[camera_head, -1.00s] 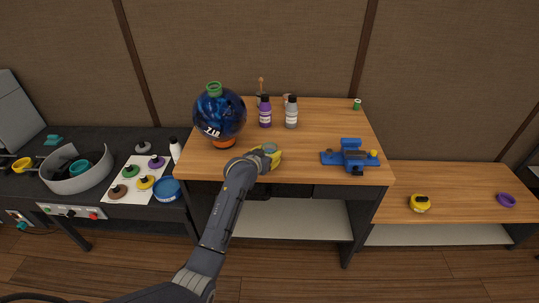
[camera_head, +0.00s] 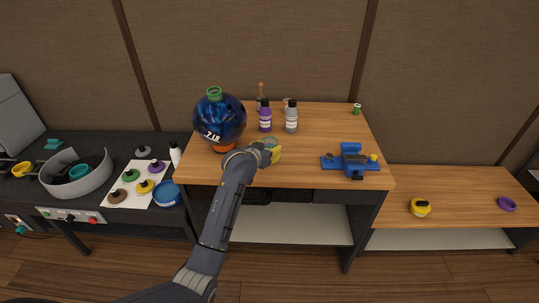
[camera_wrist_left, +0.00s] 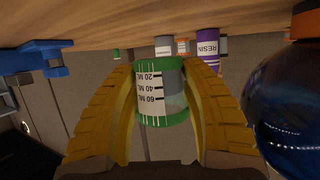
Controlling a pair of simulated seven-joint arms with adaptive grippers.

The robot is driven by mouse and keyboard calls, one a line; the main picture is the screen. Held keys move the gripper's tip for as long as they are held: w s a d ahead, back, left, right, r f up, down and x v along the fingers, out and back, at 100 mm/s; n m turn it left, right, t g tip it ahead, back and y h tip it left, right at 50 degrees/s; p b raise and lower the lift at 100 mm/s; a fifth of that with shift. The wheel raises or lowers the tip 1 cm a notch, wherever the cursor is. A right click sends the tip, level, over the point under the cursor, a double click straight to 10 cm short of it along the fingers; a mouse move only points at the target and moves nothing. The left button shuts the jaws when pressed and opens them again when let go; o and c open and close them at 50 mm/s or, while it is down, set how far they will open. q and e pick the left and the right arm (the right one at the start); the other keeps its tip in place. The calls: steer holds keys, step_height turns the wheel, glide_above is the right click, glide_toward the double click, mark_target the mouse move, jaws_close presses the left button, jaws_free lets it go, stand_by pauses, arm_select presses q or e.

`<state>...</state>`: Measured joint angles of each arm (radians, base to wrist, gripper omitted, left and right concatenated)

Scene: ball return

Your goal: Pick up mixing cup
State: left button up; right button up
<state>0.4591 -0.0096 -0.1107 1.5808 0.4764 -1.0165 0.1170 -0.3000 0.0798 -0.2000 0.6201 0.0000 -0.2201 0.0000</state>
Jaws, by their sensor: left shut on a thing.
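The mixing cup (camera_wrist_left: 162,90) is a clear cup with green rims and a white scale marked in ML. In the left wrist view it sits between the two yellow fingers of my left gripper (camera_wrist_left: 160,110), which is shut on it. In the head view my left gripper (camera_head: 270,152) is at the front of the wooden table, right of the blue ball; the cup is mostly hidden there by the gripper. I cannot tell whether the cup touches the tabletop. My right gripper is not in view.
A blue bowling ball (camera_head: 219,119) stands left of the gripper on the wooden table (camera_head: 310,165). A purple-labelled resin bottle (camera_head: 265,117) and a grey bottle (camera_head: 291,117) stand behind. A blue vise (camera_head: 351,161) is to the right. The tabletop between gripper and vise is clear.

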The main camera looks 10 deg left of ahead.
arm_select(q)
steer(key=shift+r, duration=7.2)
steer(key=s+d+f+m+h, duration=0.1)
steer(key=s+d, duration=0.2)
steer(key=s, duration=0.8)
steer(key=s+d+f+m+h, duration=0.1)
steer(key=s+d+f, duration=0.1)
steer(key=s, duration=0.9)
steer(key=w+a+r+n+y, duration=0.35)
steer(key=w+a+r, duration=0.3)
steer(key=a, duration=0.25)
steer(key=w+a+r+n+y, duration=0.3)
steer(key=w+a+r+y, duration=0.15)
steer(key=w+a, duration=0.4)
steer(key=w+a+f+n+y, duration=0.1)
steer(key=w+a+n+y, duration=0.1)
steer(key=a, duration=0.5)
steer(key=w+a+f+n+g+y, duration=0.1)
steer(key=w+a+n+y, duration=0.1)
steer(key=a, duration=0.5)
steer(key=shift+a+f, duration=0.2)
steer(key=shift+a, duration=0.05)
steer(key=shift+w+d+r+g, duration=0.1)
steer(key=shift+w+g, duration=0.05)
steer(key=shift+g, duration=0.15)
